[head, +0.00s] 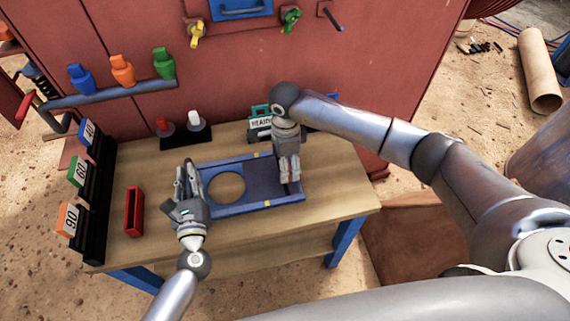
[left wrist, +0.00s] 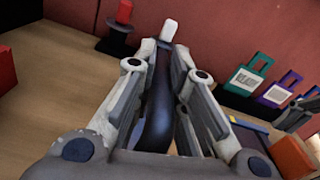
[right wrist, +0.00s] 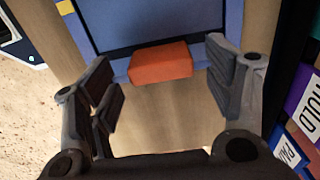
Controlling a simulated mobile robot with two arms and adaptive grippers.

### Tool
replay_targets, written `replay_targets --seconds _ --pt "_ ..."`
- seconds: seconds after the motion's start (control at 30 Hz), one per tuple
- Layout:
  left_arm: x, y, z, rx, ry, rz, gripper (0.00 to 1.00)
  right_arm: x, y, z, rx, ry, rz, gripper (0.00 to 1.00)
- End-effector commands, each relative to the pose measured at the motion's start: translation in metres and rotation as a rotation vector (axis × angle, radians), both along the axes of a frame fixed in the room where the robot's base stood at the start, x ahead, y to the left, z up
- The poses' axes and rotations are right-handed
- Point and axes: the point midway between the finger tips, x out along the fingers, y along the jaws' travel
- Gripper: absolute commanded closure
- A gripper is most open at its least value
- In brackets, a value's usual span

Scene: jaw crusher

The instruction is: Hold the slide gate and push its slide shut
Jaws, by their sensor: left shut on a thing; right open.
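The slide gate (head: 240,209) is a flat blue frame lying on the table, with a round opening at its left part. Its dark slide (head: 262,181) covers the right part and leaves the round opening uncovered. My left gripper (head: 188,178) is shut on the left end bar of the frame; in the left wrist view the dark blue bar (left wrist: 158,110) runs between its fingers. My right gripper (head: 290,177) is open at the right end of the gate. In the right wrist view an orange block (right wrist: 160,63) at the slide's end sits ahead, between and beyond the open fingers.
A red tray (head: 134,212) and a rack with numbered tags (head: 95,190) stand at the left. A black stand with red and white knobs (head: 187,136) and a sign (head: 260,125) are behind the gate. The red machine wall (head: 240,70) closes the back.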

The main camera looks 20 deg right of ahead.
Motion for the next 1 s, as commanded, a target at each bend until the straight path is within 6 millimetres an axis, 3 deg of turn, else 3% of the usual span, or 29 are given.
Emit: replay_targets --seconds 0.2,0.5,1.0 --pt "-0.002 -0.001 -0.006 0.0 0.011 -0.004 1.0 0.0 0.001 -0.018 0.001 0.0 0.001 0.25" --pt "-0.003 -0.001 -0.007 0.0 0.013 -0.005 1.0 0.0 0.0 -0.019 0.001 -0.001 0.001 0.26" --pt "-0.004 -0.002 -0.008 0.0 0.017 -0.006 1.0 0.0 0.0 -0.019 0.001 -0.001 0.001 0.9"
